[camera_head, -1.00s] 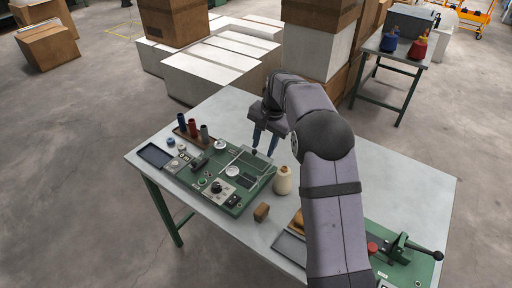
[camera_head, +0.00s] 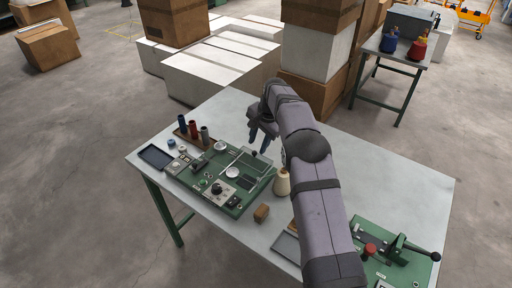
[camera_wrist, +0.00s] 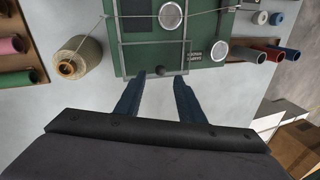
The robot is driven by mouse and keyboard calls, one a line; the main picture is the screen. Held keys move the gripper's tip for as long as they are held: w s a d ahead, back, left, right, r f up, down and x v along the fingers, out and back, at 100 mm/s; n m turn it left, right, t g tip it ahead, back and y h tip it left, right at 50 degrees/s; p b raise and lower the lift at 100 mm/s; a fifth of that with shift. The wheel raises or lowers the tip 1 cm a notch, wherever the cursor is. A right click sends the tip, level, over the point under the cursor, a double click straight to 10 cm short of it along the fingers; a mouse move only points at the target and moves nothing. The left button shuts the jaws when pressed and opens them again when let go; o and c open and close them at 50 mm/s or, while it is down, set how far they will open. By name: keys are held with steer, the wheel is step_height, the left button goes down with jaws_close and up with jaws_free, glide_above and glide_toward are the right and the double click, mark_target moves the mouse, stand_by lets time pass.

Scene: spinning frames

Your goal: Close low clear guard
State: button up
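The low clear guard (camera_head: 248,163) is a thin-framed transparent panel on the green machine plate (camera_head: 212,185). Its frame and clear pane also show in the wrist view (camera_wrist: 142,52). A small dark knob (camera_wrist: 160,71) sits at the guard's edge nearest my gripper. I cannot tell the guard's exact tilt. My gripper (camera_head: 259,145) is at the far edge of the plate, with its blue fingers pointing down. In the wrist view my gripper (camera_wrist: 160,79) is open and empty, with the knob between and just beyond the fingertips. Contact with the knob is not visible.
A cream thread cone (camera_head: 282,183) stands just right of the plate. Several colored spools (camera_head: 193,130) stand on a rack at the left. A green lever device (camera_head: 395,250) is at the right. The back right tabletop is clear.

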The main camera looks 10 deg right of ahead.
mark_target(255, 152)
steer(key=shift+p+x, duration=0.65)
steer(key=shift+x, duration=1.45)
steer(key=shift+c, duration=0.5)
jaws_close()
